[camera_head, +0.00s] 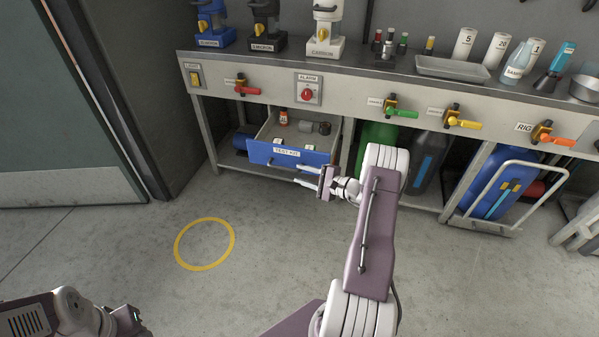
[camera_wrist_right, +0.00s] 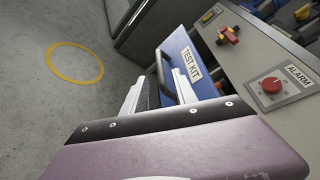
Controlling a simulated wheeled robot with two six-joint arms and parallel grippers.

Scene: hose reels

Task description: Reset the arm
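My right arm reaches up from the bottom of the head view, and its gripper (camera_head: 306,177) points left at the front of the blue test kit drawer (camera_head: 262,155). Its two pale fingers stand apart with no object clearly held between them. The drawer stands pulled out, with small items inside. Part of my left arm (camera_head: 75,315) shows at the bottom left; its fingers are not clear.
The workbench (camera_head: 270,90) runs along the wall, with a red alarm knob (camera_head: 307,94), several coloured valve handles and bottles. A green can (camera_head: 375,145) and blue containers stand below. A yellow floor ring (camera_head: 205,244) lies on clear floor. A door (camera_head: 60,110) is at the left.

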